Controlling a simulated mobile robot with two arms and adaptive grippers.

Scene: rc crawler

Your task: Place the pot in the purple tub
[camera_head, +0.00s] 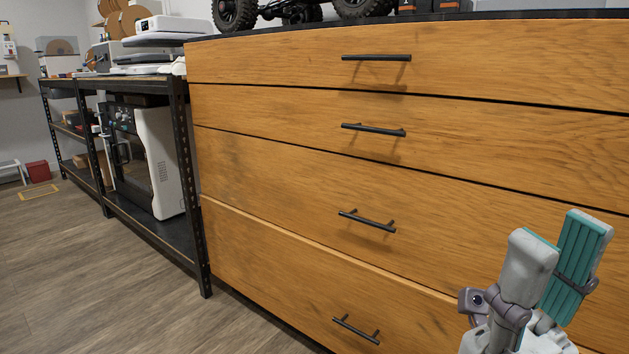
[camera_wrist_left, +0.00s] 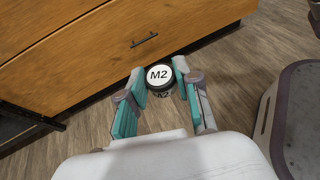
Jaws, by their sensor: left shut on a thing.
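The pot is held in the air, above the wooden floor and in front of the drawers. My right gripper (camera_head: 562,240) is at the lower right of the head view, in front of the drawers. Its fingers are apart with nothing between them. I cannot make out a purple tub in either view.
A wooden drawer cabinet (camera_head: 290,160) with black handles fills most of the head view. A wheeled crawler (camera_head: 300,10) stands on its top, cut off by the frame. A black metal shelf (camera_head: 180,120) with machines stands at left. The floor (camera_head: 90,270) at left is clear.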

